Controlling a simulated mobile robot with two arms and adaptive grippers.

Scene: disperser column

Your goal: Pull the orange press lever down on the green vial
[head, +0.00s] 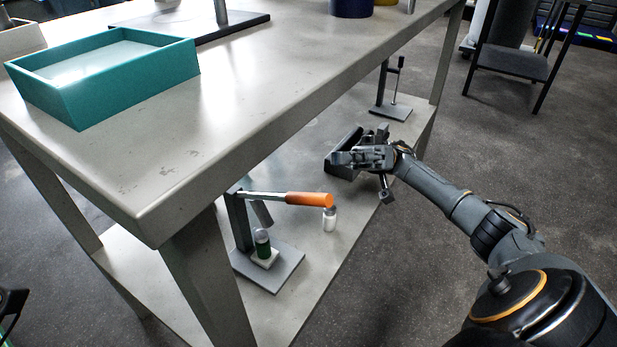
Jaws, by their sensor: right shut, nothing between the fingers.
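The press stands on the lower shelf, with a dark upright post and a grey base plate (285,277). Its orange press lever (310,198) sticks out to the right, roughly level, on a metal arm. The green vial (263,243) stands upright on a white block on the base plate, below the lever arm and apart from it. My right gripper (345,157) is shut and empty. It is beyond the lever's orange end and up to its right in the picture, apart from it. My left gripper is not in view.
A white bottle (329,218) stands just below the orange end. A dark angled holder (344,166) sits behind my right gripper, and another stand (390,108) is farther back. The tabletop (200,120) with a teal tray (110,95) overhangs the shelf. Open floor lies right.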

